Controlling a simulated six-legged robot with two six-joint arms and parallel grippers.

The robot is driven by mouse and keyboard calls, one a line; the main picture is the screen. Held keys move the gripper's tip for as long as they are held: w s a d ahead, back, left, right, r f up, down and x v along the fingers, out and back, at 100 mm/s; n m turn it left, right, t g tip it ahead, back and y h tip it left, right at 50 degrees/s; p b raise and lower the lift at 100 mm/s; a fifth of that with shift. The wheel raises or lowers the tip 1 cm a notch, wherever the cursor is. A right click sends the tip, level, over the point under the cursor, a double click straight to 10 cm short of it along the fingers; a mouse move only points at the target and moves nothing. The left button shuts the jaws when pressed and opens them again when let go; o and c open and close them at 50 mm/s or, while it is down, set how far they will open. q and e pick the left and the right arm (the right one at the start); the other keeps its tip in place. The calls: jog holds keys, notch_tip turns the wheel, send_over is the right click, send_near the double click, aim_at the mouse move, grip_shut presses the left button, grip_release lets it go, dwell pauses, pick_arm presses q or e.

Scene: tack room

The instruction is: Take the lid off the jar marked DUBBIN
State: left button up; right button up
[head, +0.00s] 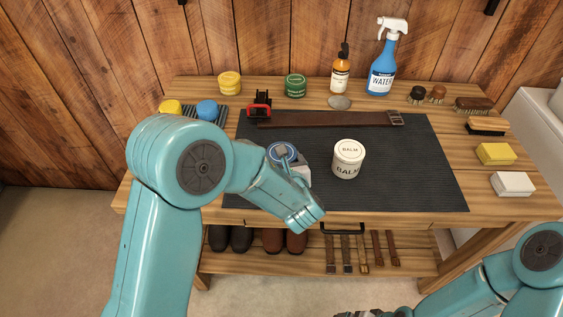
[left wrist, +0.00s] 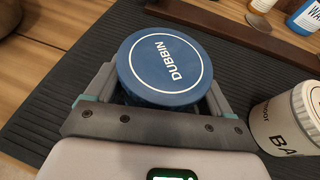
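The jar marked DUBBIN has a round blue lid with white lettering, which fills the middle of the left wrist view (left wrist: 165,68). In the head view the blue lid (head: 284,151) shows on the dark mat, behind my left forearm and wrist. My left gripper (left wrist: 162,88) has one finger on each side of the lid, very close to its edge. Whether the fingers press on it is unclear. The lid hides most of the jar's body and the fingertips. My right gripper (head: 358,313) is only partly in view at the bottom edge, away from the bench.
A white BALM jar (head: 347,161) stands on the mat (head: 410,165), right of the blue lid; it is close by in the left wrist view (left wrist: 285,115). A leather strap (head: 325,119) lies behind. Tins, bottles, brushes and sponges line the bench's back and right. The mat's right side is clear.

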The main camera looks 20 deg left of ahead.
pick_arm(q)
jog(key=c, duration=0.5)
notch_tip(320, 180, up, 20)
jog(key=shift+r+p, duration=0.1)
jog(key=shift+p, duration=0.8)
jog(key=o, duration=0.7)
jog(key=c, duration=0.8)
jog(key=shift+a, duration=0.1)
jog(key=shift+c, duration=0.2)
